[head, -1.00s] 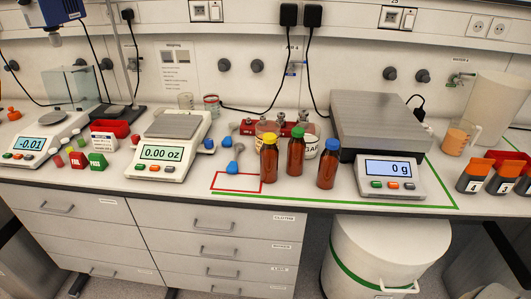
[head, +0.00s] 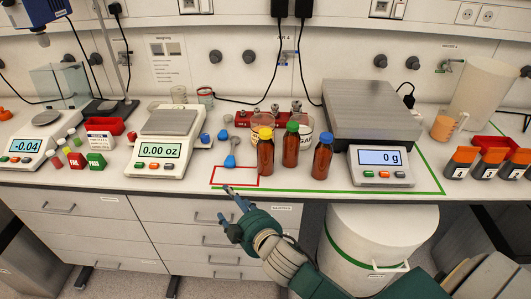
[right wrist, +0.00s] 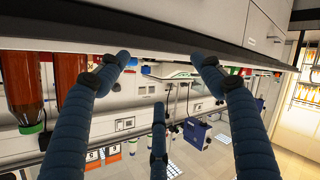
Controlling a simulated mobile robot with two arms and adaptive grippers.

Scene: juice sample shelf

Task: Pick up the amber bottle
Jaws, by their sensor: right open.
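Three amber bottles stand upright in a row near the counter's front: one with a yellow cap (head: 265,156), one with a green cap (head: 291,149) and one with a blue cap (head: 322,160). My right gripper (head: 228,203) is open and empty, in front of the counter edge, below and left of the bottles. In the right wrist view its fingers (right wrist: 160,60) are spread with nothing between them. That view is upside down; the green-capped bottle (right wrist: 22,85) and part of another amber bottle (right wrist: 70,70) show at its left. My left gripper is out of view.
A red outlined rectangle (head: 212,185) marks bare counter left of the bottles. A large scale (head: 382,178) stands close on their right, and glass jars and a red rack (head: 243,118) stand behind. A smaller scale (head: 156,164) is at left. Drawers lie below the counter edge.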

